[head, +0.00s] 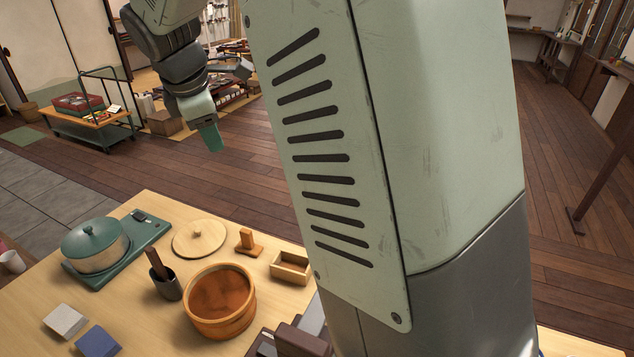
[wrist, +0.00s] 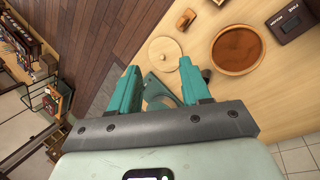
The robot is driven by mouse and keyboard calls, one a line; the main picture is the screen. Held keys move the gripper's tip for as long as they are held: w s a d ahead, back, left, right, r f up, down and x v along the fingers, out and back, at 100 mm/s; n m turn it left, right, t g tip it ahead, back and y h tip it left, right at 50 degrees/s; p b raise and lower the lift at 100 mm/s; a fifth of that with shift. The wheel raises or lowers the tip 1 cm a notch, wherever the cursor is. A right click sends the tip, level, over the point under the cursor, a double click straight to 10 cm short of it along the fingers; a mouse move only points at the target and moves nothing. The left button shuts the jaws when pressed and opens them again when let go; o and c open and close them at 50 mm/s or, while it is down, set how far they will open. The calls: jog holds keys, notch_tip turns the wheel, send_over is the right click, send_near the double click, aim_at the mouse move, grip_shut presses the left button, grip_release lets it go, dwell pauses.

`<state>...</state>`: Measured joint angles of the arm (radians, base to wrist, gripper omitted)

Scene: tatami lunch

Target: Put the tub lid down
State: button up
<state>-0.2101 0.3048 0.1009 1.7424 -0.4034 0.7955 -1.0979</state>
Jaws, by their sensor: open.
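The tub lid (head: 200,240), a pale round wooden disc with a small knob, lies flat on the table behind the tub in the head view. It also shows in the wrist view (wrist: 163,60), beyond my fingers. The wooden tub (head: 219,318), round and open with reddish-brown inside, stands in front of the lid and apart from it. My gripper (head: 208,135) is in the air past the table's far edge in the head view. In the wrist view my gripper (wrist: 157,80) has its two teal fingers spread, with nothing held between them.
A green-lidded pot (head: 95,245) stands on a teal board (head: 143,243) left of the lid. A dark cup (head: 168,288) holding a utensil, a small wooden stand (head: 247,242) and a wooden box (head: 291,267) stand around the tub. Two small blocks lie at front left.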

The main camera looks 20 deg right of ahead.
jog(key=s+d+r+m, duration=0.3)
jog(key=s+r+m, duration=0.1)
jog(key=s, duration=0.3)
jog(key=s+d+r+m, duration=0.3)
jog(key=s+m, duration=0.1)
jog(key=s, duration=0.2)
jog(key=s+d+m+y, duration=0.1)
jog(key=s+m, duration=0.4)
jog(key=s, duration=0.4)
jog(key=s+d+f+m+t, duration=0.1)
jog(key=s+d+m, duration=0.1)
jog(key=s+m, duration=0.3)
jog(key=s, duration=0.4)
jog(key=shift+d+f+y, duration=0.2)
jog(key=shift+d+y, duration=0.05)
jog(key=shift+y, duration=0.15)
